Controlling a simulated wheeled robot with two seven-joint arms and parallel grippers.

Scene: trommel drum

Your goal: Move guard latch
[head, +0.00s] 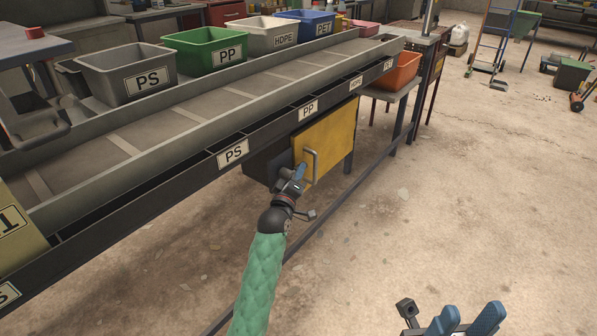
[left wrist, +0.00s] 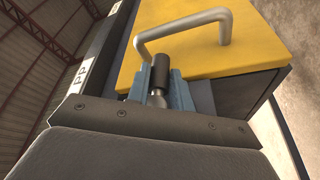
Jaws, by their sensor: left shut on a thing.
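The yellow guard panel (head: 332,138) hangs under the conveyor's near side and carries a grey bar handle (head: 315,165). In the left wrist view the panel (left wrist: 215,50) and handle (left wrist: 180,28) fill the upper middle. A black cylindrical latch knob (left wrist: 161,72) on a short metal stem stands between the blue fingers of my left gripper (left wrist: 157,88). My left gripper (head: 297,176) is shut on this knob, by the panel's lower left edge. In the head view the gripper hides the knob. My right gripper (head: 468,320) is open and empty at the bottom right.
The conveyor (head: 200,108) runs along the left, with PS (head: 102,84), PP (head: 192,60), HDPE (head: 253,45) and PET bins behind it. An orange bin (head: 405,70) stands at its far end. A long low rail (head: 330,215) runs beneath.

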